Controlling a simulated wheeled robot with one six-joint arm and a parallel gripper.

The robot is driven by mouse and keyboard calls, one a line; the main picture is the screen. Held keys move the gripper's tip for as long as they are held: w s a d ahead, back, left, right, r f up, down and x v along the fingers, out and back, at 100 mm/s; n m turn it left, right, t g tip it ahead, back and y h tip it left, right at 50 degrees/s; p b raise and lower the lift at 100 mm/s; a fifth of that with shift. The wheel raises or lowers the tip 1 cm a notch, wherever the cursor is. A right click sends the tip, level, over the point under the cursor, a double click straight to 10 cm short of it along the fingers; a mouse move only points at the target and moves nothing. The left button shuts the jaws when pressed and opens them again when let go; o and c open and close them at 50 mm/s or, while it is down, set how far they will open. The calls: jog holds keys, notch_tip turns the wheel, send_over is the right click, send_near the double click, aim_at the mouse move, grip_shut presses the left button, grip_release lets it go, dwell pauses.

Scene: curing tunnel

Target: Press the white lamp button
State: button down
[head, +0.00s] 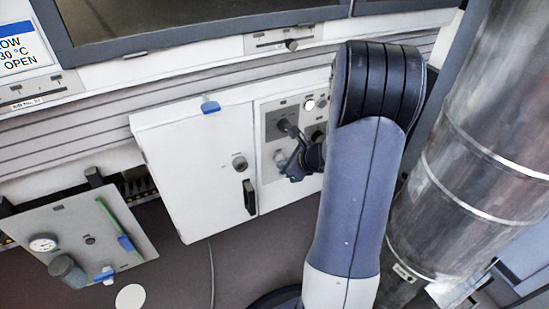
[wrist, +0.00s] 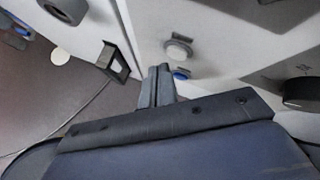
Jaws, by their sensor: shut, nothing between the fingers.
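A round white button (wrist: 178,50) in a grey collar sits on the pale panel, just above and right of my fingertips in the wrist view. In the head view a pale round button (head: 280,156) shows on the panel beside my gripper (head: 296,166); it looks like the same one. A blue button (wrist: 181,74) is just below it in the wrist view, partly behind the fingers. My gripper (wrist: 158,72) is shut and empty, its fingers together. I cannot tell whether the tips touch the panel.
A large metal duct (head: 475,150) stands right of my arm.

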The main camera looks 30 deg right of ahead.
jog(key=shift+w, duration=0.1)
jog(key=shift+w+d, duration=0.3)
jog(key=shift+d, duration=0.1)
jog(key=shift+w, duration=0.35)
dwell(0.6)
jog(key=shift+s, duration=0.8)
jog(key=s+b, duration=0.1)
jog(key=s, duration=0.4)
jog(key=shift+d, duration=0.1)
